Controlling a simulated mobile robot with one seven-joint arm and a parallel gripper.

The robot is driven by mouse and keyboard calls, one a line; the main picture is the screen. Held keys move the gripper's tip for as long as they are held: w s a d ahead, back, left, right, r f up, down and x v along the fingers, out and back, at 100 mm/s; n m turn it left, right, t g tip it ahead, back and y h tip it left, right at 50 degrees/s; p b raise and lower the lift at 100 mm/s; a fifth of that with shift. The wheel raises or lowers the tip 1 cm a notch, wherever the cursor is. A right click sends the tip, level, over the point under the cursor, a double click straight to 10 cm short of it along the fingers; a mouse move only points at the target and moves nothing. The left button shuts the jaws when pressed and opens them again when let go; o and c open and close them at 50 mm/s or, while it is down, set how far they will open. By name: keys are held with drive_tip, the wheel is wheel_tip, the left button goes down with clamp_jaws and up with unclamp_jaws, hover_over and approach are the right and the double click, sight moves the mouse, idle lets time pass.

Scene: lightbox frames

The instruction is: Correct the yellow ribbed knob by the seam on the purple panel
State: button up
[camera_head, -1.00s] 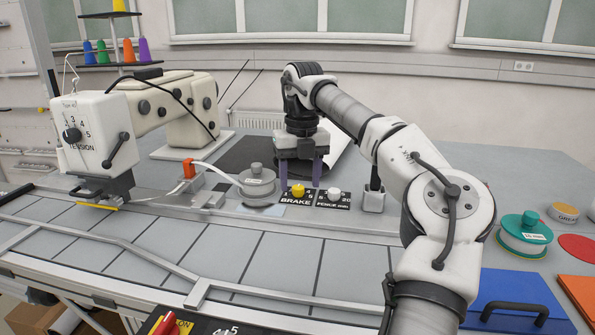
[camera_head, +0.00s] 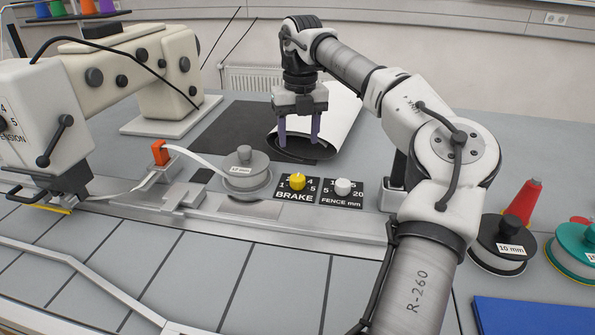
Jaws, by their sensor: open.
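The yellow knob (camera_head: 297,181) sits on a small black panel (camera_head: 282,197) marked BRAKE, with numbers around the knob. The panel here looks black, and I see no purple panel. The knob's ribs and exact pointer setting are too small to read. My gripper (camera_head: 299,142) hangs with its two purple fingers pointing down and spread apart, with nothing between them. In the picture its fingertips are above the knob and apart from it, in front of the rolled dark and white sheet.
A white knob (camera_head: 342,186) on a FENCE mm panel stands right beside the BRAKE panel. A grey spool (camera_head: 246,172) with white tape is close on the left. The sewing machine (camera_head: 120,75) stands at left. Spools and a red cone (camera_head: 525,201) are at right.

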sight(298, 176)
wheel_tip(298, 176, down, 11)
drive_tip(key=shift+a+f+p, duration=0.15)
drive_tip(key=shift+f+p, duration=0.05)
drive_tip(key=shift+p, duration=0.65)
drive_tip(key=shift+c, duration=0.5)
drive_tip(key=c, duration=0.9)
drive_tip(key=shift+m, duration=0.4)
drive_tip(key=m+b, duration=0.2)
drive_tip(key=m, duration=0.2)
drive_tip(key=shift+m+b, duration=0.75)
drive_tip(key=shift+m, duration=1.25)
drive_tip(key=shift+r, duration=0.1)
